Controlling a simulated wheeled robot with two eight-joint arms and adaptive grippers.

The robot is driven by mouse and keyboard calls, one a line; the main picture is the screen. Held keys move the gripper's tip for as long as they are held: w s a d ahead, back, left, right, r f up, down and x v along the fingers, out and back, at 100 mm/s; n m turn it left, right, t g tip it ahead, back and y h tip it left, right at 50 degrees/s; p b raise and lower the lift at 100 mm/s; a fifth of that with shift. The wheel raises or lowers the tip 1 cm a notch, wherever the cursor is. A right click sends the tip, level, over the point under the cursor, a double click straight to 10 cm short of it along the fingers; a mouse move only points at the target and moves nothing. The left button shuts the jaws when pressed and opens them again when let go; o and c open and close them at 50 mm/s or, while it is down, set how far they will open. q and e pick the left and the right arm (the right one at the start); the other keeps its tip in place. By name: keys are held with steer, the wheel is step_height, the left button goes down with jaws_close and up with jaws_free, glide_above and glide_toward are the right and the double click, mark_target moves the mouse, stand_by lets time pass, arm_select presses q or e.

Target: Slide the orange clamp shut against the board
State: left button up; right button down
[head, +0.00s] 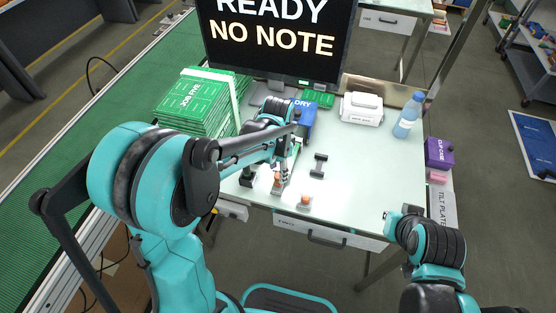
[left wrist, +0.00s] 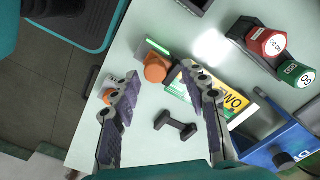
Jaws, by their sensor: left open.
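An orange clamp knob (left wrist: 155,68) on a pale base stands beside a green board with a yellow "TWO" label (left wrist: 237,104) in the left wrist view. In the head view this clamp (head: 277,182) is partly covered by my left gripper (head: 284,178). A second orange-topped piece (head: 304,201) stands close to the table's front edge; in the left wrist view it (left wrist: 107,93) is partly behind a finger. My left gripper (left wrist: 160,76) is open and empty, its fingertips either side of the knob; contact cannot be told. My right arm is at the lower right; its fingers are not clear.
A blue DRY bin (head: 304,118), white box (head: 361,108) and bottle (head: 408,116) stand farther back. Stacked green boards (head: 196,102) are left. Red and green cylinders (left wrist: 268,42) show. The table's right half is clear.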

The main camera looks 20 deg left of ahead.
mark_target(278, 174)
arm_select(q)
step_height(278, 174, up, 11)
stand_by(0.3)
stand_by(0.4)
